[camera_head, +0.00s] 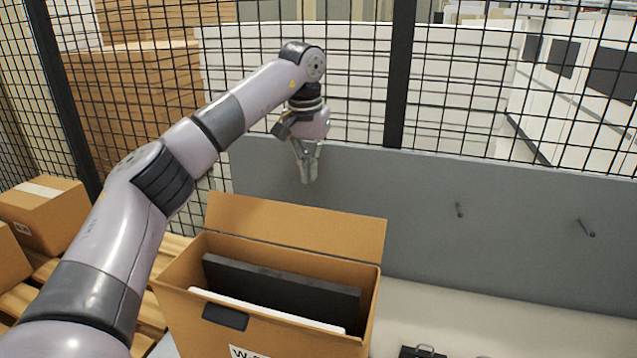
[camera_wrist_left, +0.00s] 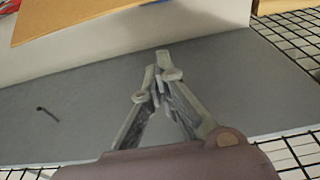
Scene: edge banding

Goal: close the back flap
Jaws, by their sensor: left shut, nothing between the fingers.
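An open cardboard box (camera_head: 262,338) stands in the lower middle of the head view. Its back flap (camera_head: 300,228) stands up and leans back from the rear edge. A black panel (camera_head: 280,287) and a white panel (camera_head: 262,311) stand inside the box. My left gripper (camera_head: 309,180) is shut and empty, above and behind the back flap, in front of the grey board. In the left wrist view its fingertips (camera_wrist_left: 161,62) meet, and a cardboard piece (camera_wrist_left: 75,18) shows at the top left, apart from them. My right gripper is not in view.
A grey board (camera_head: 420,215) with small hooks (camera_head: 586,228) stands behind the box, below a black mesh fence (camera_head: 400,75). Smaller cartons (camera_head: 45,212) sit on a wooden pallet at the left. A black item (camera_head: 422,351) lies at the bottom edge. The light surface right of the box is mostly clear.

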